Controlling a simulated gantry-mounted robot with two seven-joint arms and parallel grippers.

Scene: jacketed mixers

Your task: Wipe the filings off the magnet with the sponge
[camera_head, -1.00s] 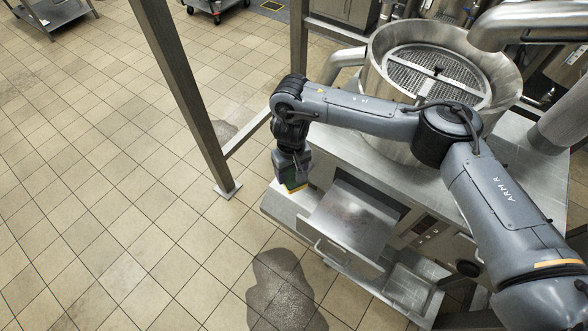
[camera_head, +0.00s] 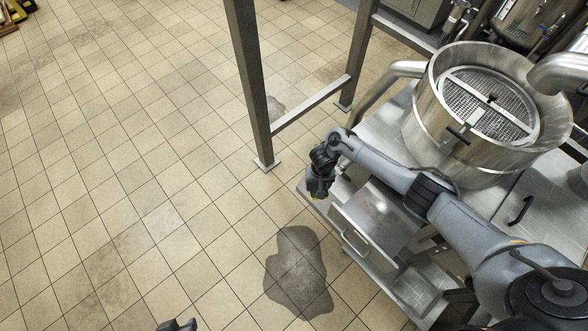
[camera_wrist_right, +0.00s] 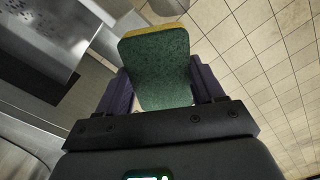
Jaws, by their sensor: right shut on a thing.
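My right gripper (camera_head: 316,194) hangs at the left end of the metal stand, beside a pulled-out steel drawer. It is shut on a green and yellow sponge (camera_wrist_right: 158,68), which shows clearly between the fingers in the right wrist view. In the head view only a small yellowish bit of the sponge shows at the fingertips. The sponge looks apart from the drawer (camera_head: 376,214). I cannot clearly make out the magnet or any filings. A dark tip at the bottom edge of the head view looks like part of my left gripper (camera_head: 178,326); its fingers are mostly cut off.
A round steel mixer vessel (camera_head: 425,118) with a grated top stands on the metal stand behind my right arm. A steel frame post (camera_head: 251,90) rises left of the gripper. A dark wet patch (camera_head: 296,272) lies on the tiled floor, which is mostly clear at left.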

